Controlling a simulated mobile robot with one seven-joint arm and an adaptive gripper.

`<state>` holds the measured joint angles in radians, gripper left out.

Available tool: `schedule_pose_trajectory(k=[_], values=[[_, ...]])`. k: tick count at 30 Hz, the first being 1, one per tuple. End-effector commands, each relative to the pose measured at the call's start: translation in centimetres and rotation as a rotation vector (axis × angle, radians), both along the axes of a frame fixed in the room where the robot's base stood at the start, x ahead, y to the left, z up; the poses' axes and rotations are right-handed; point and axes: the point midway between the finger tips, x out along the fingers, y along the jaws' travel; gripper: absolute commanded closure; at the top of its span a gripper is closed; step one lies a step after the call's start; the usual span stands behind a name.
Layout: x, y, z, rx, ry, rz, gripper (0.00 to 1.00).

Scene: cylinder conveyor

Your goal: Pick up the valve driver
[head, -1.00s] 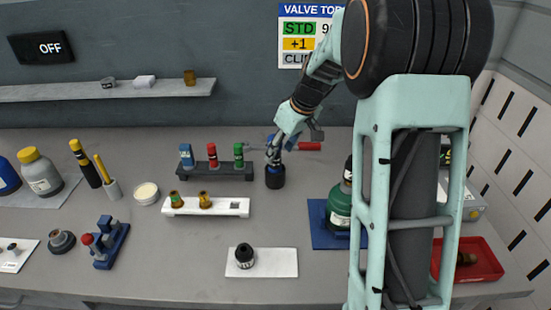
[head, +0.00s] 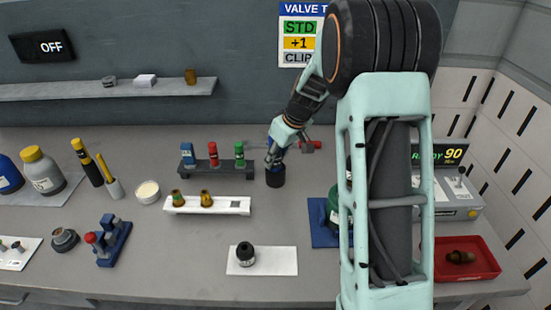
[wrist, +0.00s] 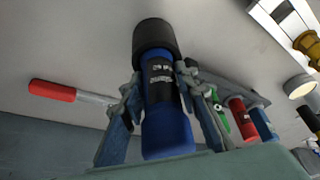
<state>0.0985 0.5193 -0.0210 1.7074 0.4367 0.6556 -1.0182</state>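The likely valve driver is a blue cylinder with a dark labelled band (wrist: 162,85) and a wide black end. In the head view its black end (head: 275,178) stands upright on the bench, right of the dark rack. My gripper (head: 276,158) is over it from above, hiding most of the blue part. In the wrist view my gripper (wrist: 160,82) has one finger on each side of the dark band. The fingertips are very close to it; I cannot tell whether they press on it.
A dark rack (head: 217,173) with blue, red and green pieces stands just left. A red-handled tool (head: 311,145) lies behind right. A white block (head: 228,206) with brass fittings and a white pad (head: 280,261) are in front. A red tray (head: 487,263) is far right.

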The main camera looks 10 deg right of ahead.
Motion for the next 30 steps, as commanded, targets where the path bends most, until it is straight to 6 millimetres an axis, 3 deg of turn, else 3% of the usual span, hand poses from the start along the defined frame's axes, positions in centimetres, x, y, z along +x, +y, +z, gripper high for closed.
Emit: schedule_pose_trajectory(k=[7, 20, 25, 30], values=[[0.0, 0.0, 0.0, 0.0, 0.0, 0.0, 1.0], [0.1, 0.0, 0.3, 0.0, -0.005, -0.001, 1.0], [0.2, 0.0, 2.0, 0.0, -0.008, -0.001, 1.0], [0.2, 0.0, 5.2, 0.0, -0.01, 0.001, 1.0]])
